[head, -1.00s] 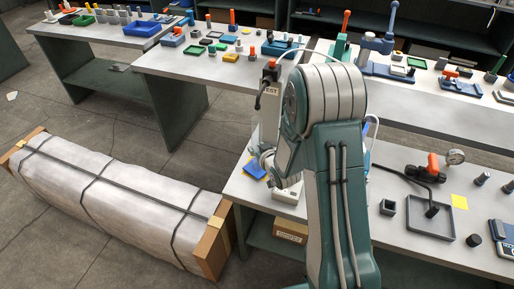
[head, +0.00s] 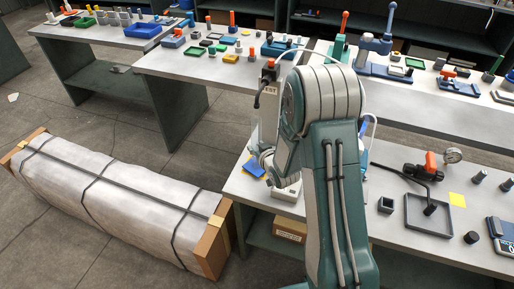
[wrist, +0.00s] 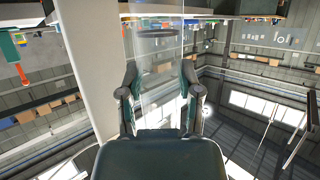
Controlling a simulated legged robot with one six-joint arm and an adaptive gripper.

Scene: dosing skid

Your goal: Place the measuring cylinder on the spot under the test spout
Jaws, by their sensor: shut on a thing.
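The measuring cylinder (wrist: 158,75) is clear and shows in the wrist view between the two fingers of my gripper (wrist: 160,92), which is shut on it. A dark oval shows at its far part. The test stand (head: 269,95), a pale column with a red top and the letters "EST" showing, rises just left of my arm. Its pale base (head: 288,190) is partly visible. The spout and the spot under it are hidden. A wide pale column (wrist: 85,80) stands close left of the gripper in the wrist view.
A blue and yellow pad (head: 254,168) lies left of the stand. A black tray (head: 447,222), small dark block (head: 386,205), gauge (head: 453,155) and orange-handled valve (head: 430,162) are on the right of the bench. A wrapped crate (head: 120,200) lies on the floor at left.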

